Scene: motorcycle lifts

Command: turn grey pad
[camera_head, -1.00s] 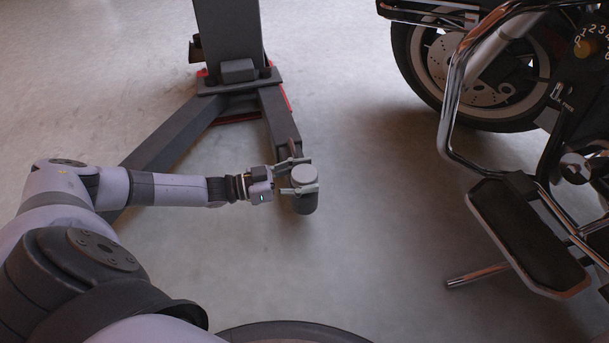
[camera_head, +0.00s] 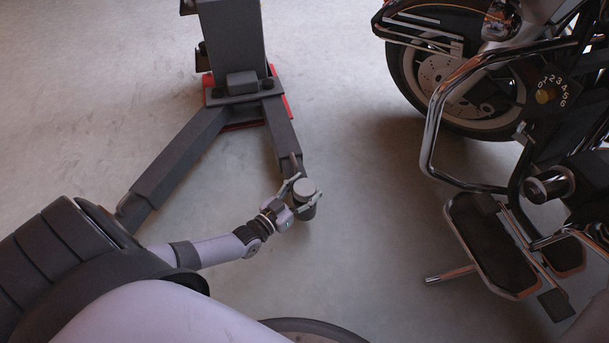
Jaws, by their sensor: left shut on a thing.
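The round grey pad (camera_head: 304,188) sits on top of the end of a dark lift arm (camera_head: 283,138), low over the floor near the picture's middle. My left gripper (camera_head: 299,192) comes in from the lower left and is shut on the pad, with a finger on either side of its rim. The pad's top face shows as a plain light disc; its underside is hidden. My right gripper is not in view.
The lift's dark post (camera_head: 232,40) stands behind on a red base plate (camera_head: 282,104), with a second lift arm (camera_head: 176,160) reaching toward the lower left. A motorcycle (camera_head: 480,210) with chrome bars and footboard fills the right side. Bare floor (camera_head: 370,190) lies between.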

